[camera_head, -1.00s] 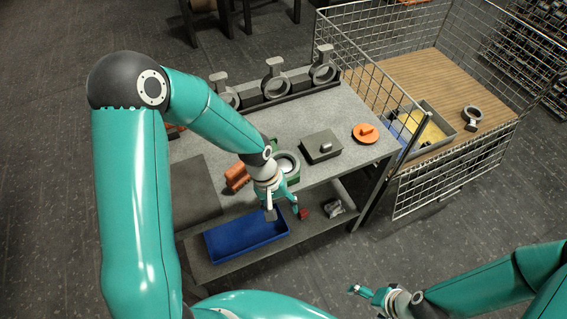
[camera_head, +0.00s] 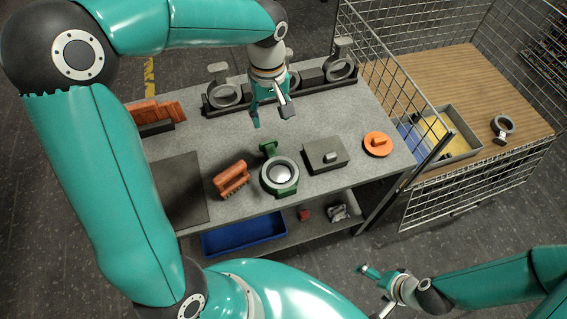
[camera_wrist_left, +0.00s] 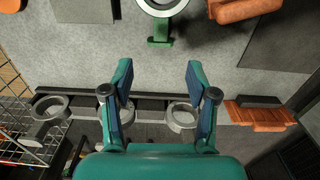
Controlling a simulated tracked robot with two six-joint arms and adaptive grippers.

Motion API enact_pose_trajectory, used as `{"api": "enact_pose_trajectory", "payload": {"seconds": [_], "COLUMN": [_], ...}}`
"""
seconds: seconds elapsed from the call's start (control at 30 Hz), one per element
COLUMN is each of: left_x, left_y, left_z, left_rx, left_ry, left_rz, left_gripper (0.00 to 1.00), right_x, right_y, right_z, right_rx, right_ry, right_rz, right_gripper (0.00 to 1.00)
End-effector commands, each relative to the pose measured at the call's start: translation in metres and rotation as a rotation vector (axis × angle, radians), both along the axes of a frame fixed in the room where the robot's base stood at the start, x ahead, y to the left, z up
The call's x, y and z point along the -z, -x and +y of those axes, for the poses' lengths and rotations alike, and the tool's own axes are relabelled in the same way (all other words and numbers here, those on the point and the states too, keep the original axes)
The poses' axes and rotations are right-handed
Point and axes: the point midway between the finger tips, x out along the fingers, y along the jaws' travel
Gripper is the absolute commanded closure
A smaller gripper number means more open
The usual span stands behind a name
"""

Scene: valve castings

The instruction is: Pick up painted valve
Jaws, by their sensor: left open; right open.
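The painted valve (camera_head: 279,175) is green with a pale round face. It lies on the grey table near its front edge, its green stem pointing to the back. In the left wrist view the valve (camera_wrist_left: 160,38) is at the top, partly cut off. My left gripper (camera_head: 272,114) is open and empty, behind the valve and apart from it, in front of the rack. Its two fingers (camera_wrist_left: 158,75) are spread in the left wrist view. My right gripper (camera_head: 375,290) is open and empty, low in front of the table.
A rack (camera_head: 290,97) of grey unpainted valves stands at the back. An orange brush-like block (camera_head: 231,179), a grey box (camera_head: 325,154) and an orange disc (camera_head: 377,144) flank the valve. A blue tray (camera_head: 242,234) sits below. A wire cage (camera_head: 405,100) stands to the right.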

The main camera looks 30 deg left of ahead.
Motion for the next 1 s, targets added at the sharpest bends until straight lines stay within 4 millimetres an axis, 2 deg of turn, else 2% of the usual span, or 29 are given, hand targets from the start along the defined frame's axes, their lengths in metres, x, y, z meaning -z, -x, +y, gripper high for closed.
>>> {"api": "enact_pose_trajectory", "payload": {"seconds": [0.43,0.6,0.77,1.0], "left_x": [0.088,0.107,0.114,0.147], "left_y": [0.005,0.004,0.004,0.005], "left_z": [0.003,0.004,0.004,0.001], "left_rx": [-0.009,-0.011,-0.01,-0.01], "left_ry": [0.001,0.001,0.001,0.001], "left_rz": [0.008,0.005,0.003,0.006], "left_gripper": [0.42,0.42,0.42,0.42], "right_x": [0.004,0.004,0.003,-0.001], "right_y": [0.001,0.0,0.0,0.0], "right_z": [0.0,0.0,0.0,0.0], "right_rx": [0.0,0.0,0.0,0.0], "right_ry": [0.0,0.0,0.0,0.0], "right_rz": [0.001,0.001,0.001,0.001], "right_gripper": [0.0,0.0,0.0,0.0]}}
